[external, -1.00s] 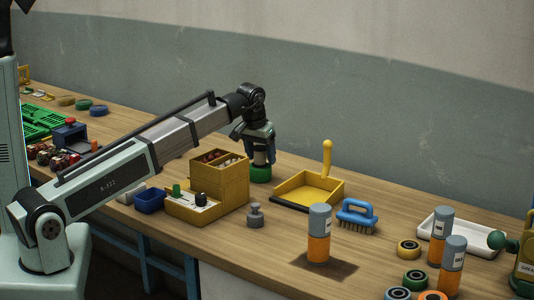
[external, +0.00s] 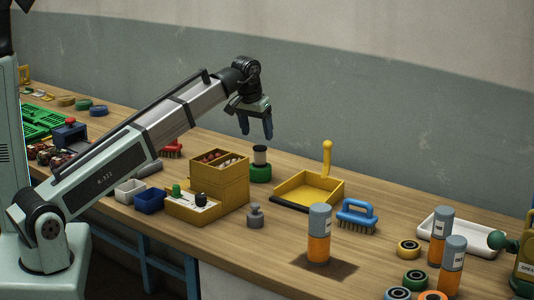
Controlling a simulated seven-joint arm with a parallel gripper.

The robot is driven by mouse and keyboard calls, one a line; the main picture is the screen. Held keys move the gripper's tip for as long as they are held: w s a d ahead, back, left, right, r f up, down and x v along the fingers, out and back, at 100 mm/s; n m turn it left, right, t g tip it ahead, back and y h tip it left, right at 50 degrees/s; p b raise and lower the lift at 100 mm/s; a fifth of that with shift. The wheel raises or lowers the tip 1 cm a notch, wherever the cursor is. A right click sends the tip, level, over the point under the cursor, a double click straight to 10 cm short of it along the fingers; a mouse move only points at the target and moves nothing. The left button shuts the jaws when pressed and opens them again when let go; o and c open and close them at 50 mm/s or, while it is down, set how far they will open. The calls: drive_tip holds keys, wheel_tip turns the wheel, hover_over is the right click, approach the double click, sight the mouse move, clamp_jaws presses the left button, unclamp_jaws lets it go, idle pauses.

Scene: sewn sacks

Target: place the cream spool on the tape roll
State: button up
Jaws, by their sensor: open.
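The cream spool (external: 260,157), a pale cylinder with a dark top, stands upright on the green tape roll (external: 260,173), behind the yellow organizer box. My gripper (external: 256,136) is open and empty, pointing down above and slightly left of the spool, apart from it. The underside of the spool, where it meets the roll, is too small to make out in detail.
The yellow organizer box (external: 232,192) stands just in front of the roll. A yellow dustpan (external: 308,190) with an upright handle lies to the right, beside a blue brush (external: 357,215). A grey weight (external: 255,214) and an orange-grey canister (external: 319,235) stand nearer the front.

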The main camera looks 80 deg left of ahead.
drive_tip(key=shift+v, duration=1.75)
drive_tip(key=shift+w, duration=0.1)
